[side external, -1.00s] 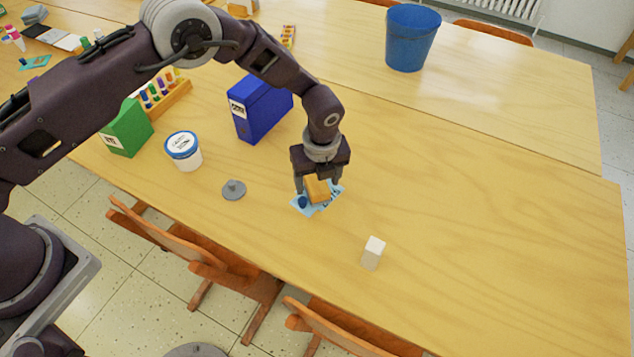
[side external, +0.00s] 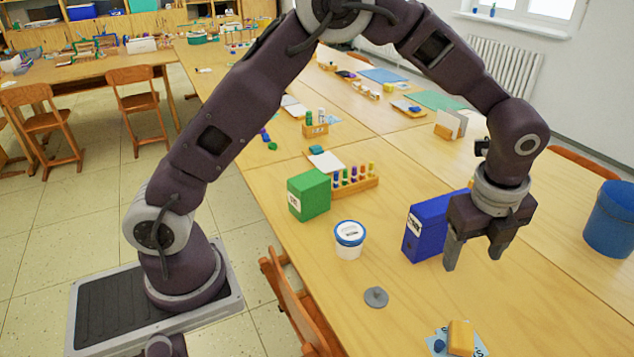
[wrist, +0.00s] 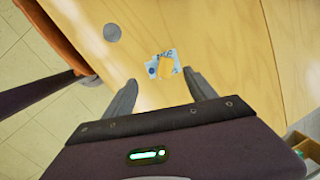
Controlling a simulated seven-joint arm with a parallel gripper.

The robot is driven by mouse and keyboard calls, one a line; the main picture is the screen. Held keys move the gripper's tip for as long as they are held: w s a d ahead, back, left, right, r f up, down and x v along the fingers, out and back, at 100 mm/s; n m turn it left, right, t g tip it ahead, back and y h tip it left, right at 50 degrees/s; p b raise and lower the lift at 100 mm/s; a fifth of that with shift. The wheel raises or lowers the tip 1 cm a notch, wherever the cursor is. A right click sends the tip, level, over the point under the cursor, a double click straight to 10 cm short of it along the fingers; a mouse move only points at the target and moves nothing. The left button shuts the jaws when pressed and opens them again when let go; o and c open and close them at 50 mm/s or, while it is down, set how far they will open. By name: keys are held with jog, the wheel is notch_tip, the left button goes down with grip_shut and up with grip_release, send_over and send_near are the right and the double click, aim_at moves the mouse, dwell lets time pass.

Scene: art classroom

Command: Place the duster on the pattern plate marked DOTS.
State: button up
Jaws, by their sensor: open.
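The duster (side external: 461,338) is a yellow-orange block. It lies on a light blue plate (side external: 480,346) at the bottom edge of the side view, where the plate is partly cut off. A small dark blue spot shows on the plate beside the duster. The plate's marking is too small to read. In the wrist view the duster (wrist: 167,67) also rests on the plate (wrist: 175,58), ahead of the fingers. My gripper (side external: 473,262) is open and empty, raised above the table and apart from the duster. Its spread fingers also show in the wrist view (wrist: 159,79).
A blue box file (side external: 425,228) stands just left of and behind my gripper. A white tub with blue lid (side external: 348,243), a green box (side external: 309,194) and a grey disc (side external: 376,297) are further left. A blue bucket (side external: 612,222) stands at the right.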

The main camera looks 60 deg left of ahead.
jog(key=s+a+r+n+t, duration=0.2)
jog(key=s+a+r+n, duration=0.95)
jog(key=s+r, duration=0.3)
jog(key=s+a+n+t, duration=0.1)
jog(key=s+a+n, duration=0.1)
jog(key=s+n, duration=0.8)
jog(key=s, duration=0.3)
jog(key=shift+s+a+t+h, duration=0.25)
jog(key=shift+a+t+h, duration=0.05)
jog(key=shift+t+h, duration=0.1)
